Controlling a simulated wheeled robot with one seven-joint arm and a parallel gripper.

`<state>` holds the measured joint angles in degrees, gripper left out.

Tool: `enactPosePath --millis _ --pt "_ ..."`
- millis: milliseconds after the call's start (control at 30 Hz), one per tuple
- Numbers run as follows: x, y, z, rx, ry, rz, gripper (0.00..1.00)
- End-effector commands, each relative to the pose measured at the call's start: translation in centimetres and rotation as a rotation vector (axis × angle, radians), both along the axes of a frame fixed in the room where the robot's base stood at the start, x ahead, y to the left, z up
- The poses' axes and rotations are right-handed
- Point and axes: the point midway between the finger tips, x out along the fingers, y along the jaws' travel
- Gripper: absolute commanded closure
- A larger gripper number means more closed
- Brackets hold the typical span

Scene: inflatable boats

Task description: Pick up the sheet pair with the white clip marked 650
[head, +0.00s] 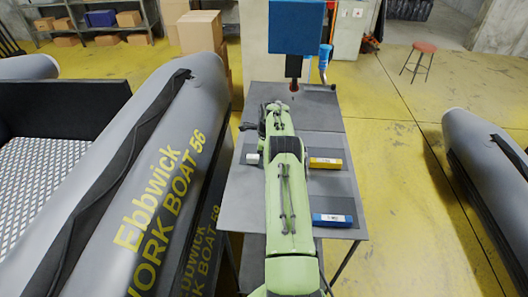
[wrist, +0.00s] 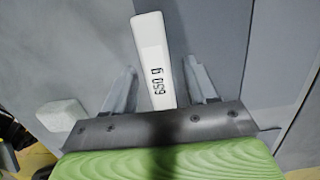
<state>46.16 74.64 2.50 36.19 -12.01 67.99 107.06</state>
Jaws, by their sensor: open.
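The white clip (wrist: 152,45) marked "650 g" shows in the wrist view, lying over grey sheet material (wrist: 222,40). My gripper (wrist: 159,66) is open, with one finger on each side of the clip and visible gaps between. I cannot tell how far the fingertips are above the sheets. In the head view my gripper (head: 276,108) is over the far part of the grey table, and my green arm hides much of what lies under it. The marked clip cannot be made out there.
A yellow clip (head: 325,163) and a blue clip (head: 332,220) lie on grey sheets right of my arm. A white block (head: 252,158) shows left of it. A blue machine head (head: 296,27) stands beyond. Grey boats flank the table; yellow floor lies open at right.

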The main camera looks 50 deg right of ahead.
Motion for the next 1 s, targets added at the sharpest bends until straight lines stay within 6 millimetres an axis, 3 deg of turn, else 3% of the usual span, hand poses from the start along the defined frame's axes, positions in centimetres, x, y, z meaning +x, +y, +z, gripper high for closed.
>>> enactPosePath --millis 167,533,767,867,1000 --pt "0.0 0.0 0.0 0.000 0.000 0.001 0.46" --pt "0.0 0.0 0.0 0.001 0.001 0.000 1.00" --pt "0.0 0.0 0.4 -0.001 -0.001 0.000 1.00" --pt "0.1 0.0 1.9 -0.001 -0.003 0.001 1.00" --pt "0.1 0.0 5.6 -0.001 -0.005 0.002 1.00"
